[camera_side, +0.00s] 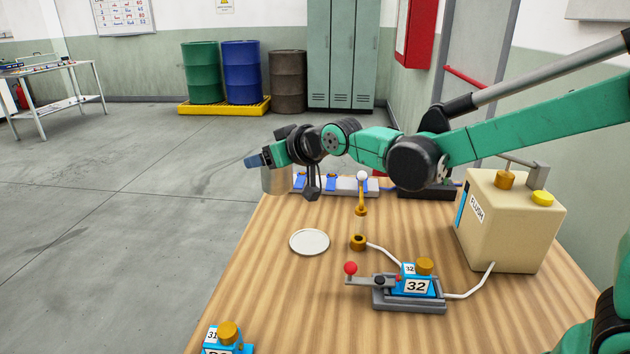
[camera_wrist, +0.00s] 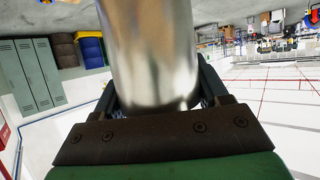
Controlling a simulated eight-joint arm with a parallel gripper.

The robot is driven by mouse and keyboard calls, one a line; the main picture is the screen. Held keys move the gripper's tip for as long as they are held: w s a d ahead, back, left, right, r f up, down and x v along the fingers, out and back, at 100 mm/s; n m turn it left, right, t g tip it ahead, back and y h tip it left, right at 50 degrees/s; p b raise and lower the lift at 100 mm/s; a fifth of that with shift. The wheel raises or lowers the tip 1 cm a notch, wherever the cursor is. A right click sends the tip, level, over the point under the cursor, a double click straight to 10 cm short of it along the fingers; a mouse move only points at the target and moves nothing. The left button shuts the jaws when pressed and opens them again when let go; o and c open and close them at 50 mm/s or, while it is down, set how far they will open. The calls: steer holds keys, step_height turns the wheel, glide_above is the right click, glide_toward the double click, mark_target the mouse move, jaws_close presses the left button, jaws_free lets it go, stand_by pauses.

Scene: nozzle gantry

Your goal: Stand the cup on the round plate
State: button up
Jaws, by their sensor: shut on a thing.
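The cup (camera_side: 275,181) is a plain metal cylinder, seen in the side view at the far left of the table. My gripper (camera_side: 264,161) is shut on it, and it hangs from the jaws above floor level. The cup (camera_wrist: 150,55) fills the middle of the wrist view, between the two dark fingers of my gripper (camera_wrist: 160,98). Its far end is cut off there. The round plate (camera_side: 309,242) is white, flat and empty on the wooden table, below and to the right of the cup in the side view. The cup is apart from the plate.
A brass nozzle post (camera_side: 360,225) stands right of the plate. A blue block marked 32 (camera_side: 418,283) sits in a grey lever fixture. A beige FLUSH box (camera_side: 510,220) is at the right. Another blue block (camera_side: 226,340) is at the front. The table (camera_side: 270,290) is bare before the plate.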

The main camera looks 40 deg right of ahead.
steer(key=d+r+m+g+h, duration=0.2)
steer(key=d+r+m+h, duration=0.2)
steer(key=d+m+h, duration=0.45)
steer(key=f, duration=1.9)
steer(key=shift+w+a+f, duration=0.2)
steer(key=shift+f, duration=0.1)
steer(key=o, duration=1.3)
steer(key=shift+c, duration=0.2)
